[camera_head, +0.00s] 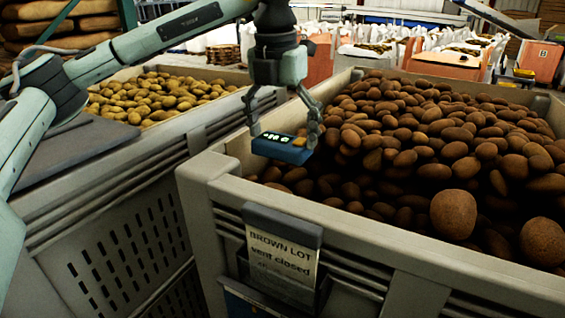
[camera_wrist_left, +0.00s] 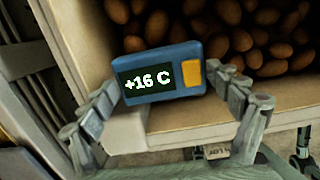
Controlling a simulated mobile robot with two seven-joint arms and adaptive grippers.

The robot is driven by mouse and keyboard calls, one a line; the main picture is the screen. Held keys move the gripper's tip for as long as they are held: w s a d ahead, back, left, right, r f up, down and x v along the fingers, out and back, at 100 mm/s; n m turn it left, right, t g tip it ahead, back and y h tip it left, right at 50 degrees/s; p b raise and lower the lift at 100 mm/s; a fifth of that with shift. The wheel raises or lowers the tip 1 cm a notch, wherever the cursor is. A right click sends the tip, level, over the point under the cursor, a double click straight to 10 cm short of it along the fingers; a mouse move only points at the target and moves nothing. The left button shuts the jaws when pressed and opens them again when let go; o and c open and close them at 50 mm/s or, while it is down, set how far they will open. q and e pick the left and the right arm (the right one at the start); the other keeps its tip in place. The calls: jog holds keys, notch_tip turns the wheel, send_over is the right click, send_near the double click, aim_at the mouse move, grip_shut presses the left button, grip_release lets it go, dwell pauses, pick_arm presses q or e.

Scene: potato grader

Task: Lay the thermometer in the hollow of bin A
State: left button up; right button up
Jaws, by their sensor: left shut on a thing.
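The thermometer (camera_head: 283,149) is a small blue box with a dark display and a yellow-orange patch. In the left wrist view the thermometer (camera_wrist_left: 163,73) reads "+16 C". My left gripper (camera_head: 284,139) is shut on it, one finger at each end, and holds it above the near left corner of the bin of brown potatoes (camera_head: 210,177). The potatoes sink into a dark hollow (camera_head: 330,185) near that corner. I see no letter A on this bin. My right gripper is not in view.
A card (camera_head: 282,258) reading "BROWN LOT" and "vent closed" hangs on the bin's front wall. A second bin (camera_head: 105,215) with yellow potatoes stands to the left. White sacks and orange crates (camera_head: 540,60) stand behind. Two large potatoes (camera_head: 453,214) lie near the front wall.

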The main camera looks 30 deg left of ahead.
aim_at(279, 143)
pick_arm(q)
jog(key=shift+f, duration=2.9)
jog(key=shift+f, duration=0.15)
jog(key=o, duration=1.1)
jog(key=r, duration=0.4)
jog(key=s+r, duration=0.1)
jog(key=r, duration=0.7)
jog(key=shift+s+r, duration=0.1)
jog(key=shift+s, duration=0.15)
